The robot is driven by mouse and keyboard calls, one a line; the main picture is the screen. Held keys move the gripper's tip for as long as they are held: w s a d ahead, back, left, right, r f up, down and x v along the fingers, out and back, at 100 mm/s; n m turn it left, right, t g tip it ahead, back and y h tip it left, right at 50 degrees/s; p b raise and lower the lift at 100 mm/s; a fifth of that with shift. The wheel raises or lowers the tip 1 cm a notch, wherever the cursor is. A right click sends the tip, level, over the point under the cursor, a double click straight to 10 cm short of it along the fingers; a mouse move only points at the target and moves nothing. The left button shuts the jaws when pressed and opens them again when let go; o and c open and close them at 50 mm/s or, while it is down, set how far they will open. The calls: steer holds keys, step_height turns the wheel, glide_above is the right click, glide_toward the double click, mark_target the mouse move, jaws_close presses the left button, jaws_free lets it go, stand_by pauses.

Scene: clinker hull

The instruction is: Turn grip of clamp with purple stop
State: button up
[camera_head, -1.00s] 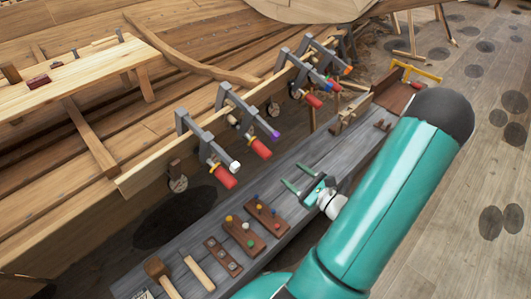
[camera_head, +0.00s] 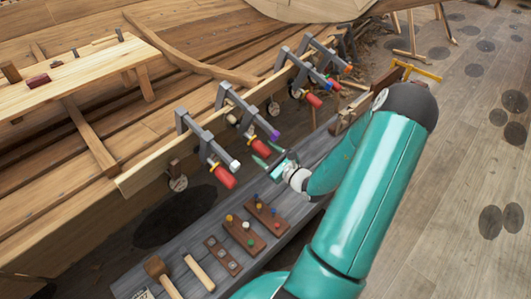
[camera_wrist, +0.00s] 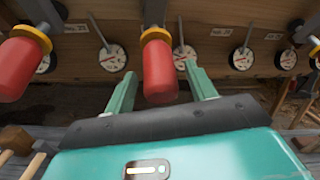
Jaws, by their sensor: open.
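The clamp with the purple stop (camera_head: 275,135) grips the hull's plank edge, second from the left in the head view. Its red grip (camera_head: 261,149) hangs toward me. My gripper (camera_head: 264,154) is open, with its green fingers at this grip. In the wrist view, a red grip with a yellow collar (camera_wrist: 160,72) stands between my two open fingers (camera_wrist: 162,88), which reach to either side of it. By its place this looks like the purple-stop clamp's grip; the purple stop itself does not show there. I see no firm contact with either finger.
Neighbouring clamps have a white stop (camera_head: 234,166), a blue stop (camera_head: 327,85) and an orange stop (camera_head: 347,70). Another red grip (camera_wrist: 18,68) is close on the left in the wrist view. Below lies a grey bench (camera_head: 184,228) with a mallet (camera_head: 160,276) and peg blocks.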

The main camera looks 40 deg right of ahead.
steer(key=shift+w, duration=0.2)
steer(key=c, duration=1)
steer(key=shift+y, duration=0.3)
steer(key=shift+m+g+y, duration=0.3)
steer(key=shift+m+y, duration=1.1)
steer(key=shift+y, duration=0.2)
steer(key=shift+s, duration=0.1)
steer(key=o, duration=1)
